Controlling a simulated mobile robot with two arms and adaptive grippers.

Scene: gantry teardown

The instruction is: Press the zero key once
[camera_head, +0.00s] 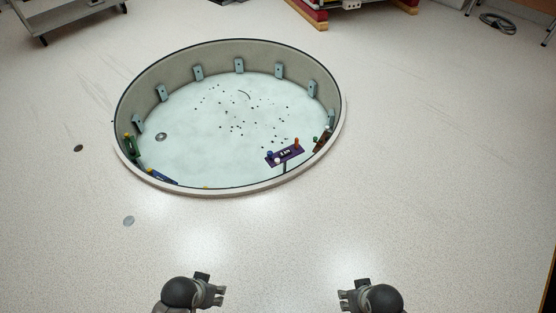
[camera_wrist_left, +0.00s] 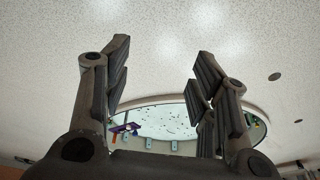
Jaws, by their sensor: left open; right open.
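No key marked zero can be made out at this size. A purple panel (camera_head: 285,155) stands on a thin post inside the round pit near its front right. It carries a dark plate with white marks, a blue knob (camera_head: 270,154), a white knob (camera_head: 278,161) and an orange knob (camera_head: 296,142). The purple panel also shows small in the left wrist view (camera_wrist_left: 125,128). My left gripper (camera_head: 219,292) and my right gripper (camera_head: 344,299) are both open and empty at the bottom of the head view, well short of the pit.
The round pit has a raised pale rim (camera_head: 230,190) and several grey brackets inside its wall. A green unit (camera_head: 132,146), a blue unit (camera_head: 161,176) and a brown unit (camera_head: 321,140) sit around its edge. Dark bits lie on its floor. A cart (camera_head: 70,14) stands far left.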

